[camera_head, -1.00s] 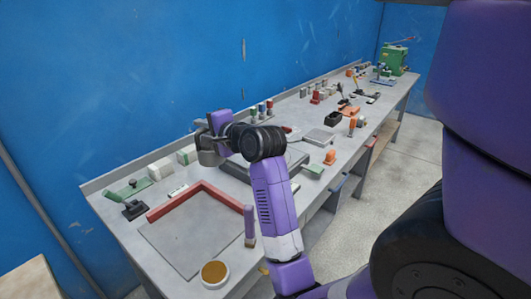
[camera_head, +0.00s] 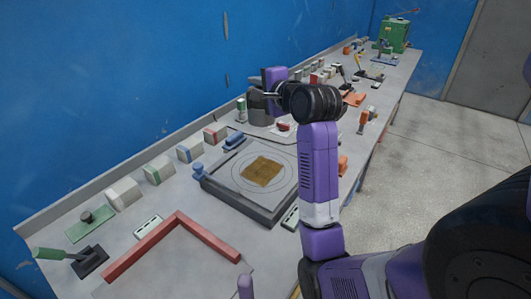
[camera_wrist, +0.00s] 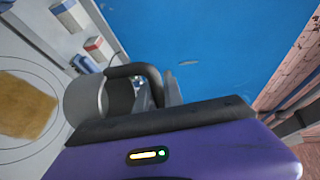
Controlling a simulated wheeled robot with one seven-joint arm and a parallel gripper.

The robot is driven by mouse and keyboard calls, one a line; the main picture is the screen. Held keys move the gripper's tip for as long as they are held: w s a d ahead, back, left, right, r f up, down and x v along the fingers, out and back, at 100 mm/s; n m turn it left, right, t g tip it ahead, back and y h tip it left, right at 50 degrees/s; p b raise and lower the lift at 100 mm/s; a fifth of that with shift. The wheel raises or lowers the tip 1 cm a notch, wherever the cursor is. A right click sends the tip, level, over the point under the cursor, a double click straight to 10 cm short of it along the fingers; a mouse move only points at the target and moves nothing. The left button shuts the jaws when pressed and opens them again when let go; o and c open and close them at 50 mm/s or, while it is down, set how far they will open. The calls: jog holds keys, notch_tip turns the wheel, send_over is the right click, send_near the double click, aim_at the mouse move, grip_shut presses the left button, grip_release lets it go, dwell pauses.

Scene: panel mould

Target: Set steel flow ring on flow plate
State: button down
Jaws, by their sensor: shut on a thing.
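The steel flow ring (camera_head: 259,108) is a grey, open cylinder with a dark handle. My gripper (camera_head: 274,91) is shut on it. In the head view the ring is beyond the far edge of the flow plate (camera_head: 222,190), partly behind my wrist. The plate is a dark-edged square slab with circles marked on its grey top. A tan cloth (camera_head: 262,171) lies at its centre. In the wrist view the ring (camera_wrist: 84,103) and its dark handle are beside the cloth (camera_wrist: 25,104). The ring's height above the bench is unclear. The fingertips are mostly hidden.
A red L-shaped bar (camera_head: 178,225) lies in front of the plate. Several small boxes (camera_head: 158,169) line the back of the bench, and a blue object (camera_head: 234,141) is by the plate's far left edge. More tools and a green machine (camera_head: 392,37) are farther along.

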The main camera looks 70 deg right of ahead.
notch_tip(320, 180, down, 18)
jog(key=shift+f+b, duration=0.2)
jog(key=shift+b, duration=0.2)
jog(key=shift+f, duration=0.1)
jog(key=shift+f, duration=0.1)
jog(key=c, duration=1.5)
grip_release()
jog(key=shift+o, duration=0.2)
jog(key=shift+r, duration=0.25)
jog(key=v, duration=1.2)
jog(key=shift+b, duration=0.45)
